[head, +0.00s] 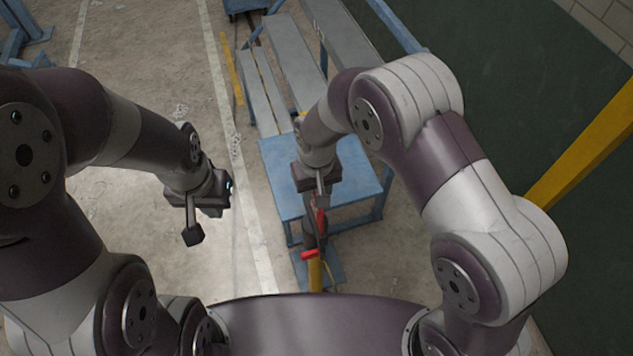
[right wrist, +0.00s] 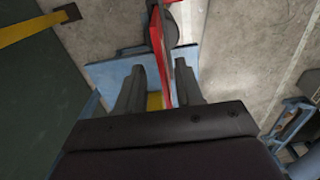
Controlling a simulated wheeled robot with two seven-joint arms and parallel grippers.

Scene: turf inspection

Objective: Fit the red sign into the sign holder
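The red sign (head: 320,217) shows as a thin red plate below my right gripper (head: 321,192) in the head view. In the right wrist view the sign (right wrist: 161,50) is seen nearly edge-on, running down between the fingers of the right gripper (right wrist: 160,78). The fingers stand apart, with a gap visible on the left of the plate; contact on the right is unclear. My left gripper (head: 193,235) hangs away to the left, empty; its finger gap is hidden. I cannot pick out the sign holder with certainty.
A dark rounded piece (head: 313,234) is beside the sign, with a red bar (head: 309,254) and a yellow post (head: 315,274) below it. A blue table (head: 275,165) lies beyond, with grey benches (head: 300,72) behind. A yellow beam (head: 585,148) is at right.

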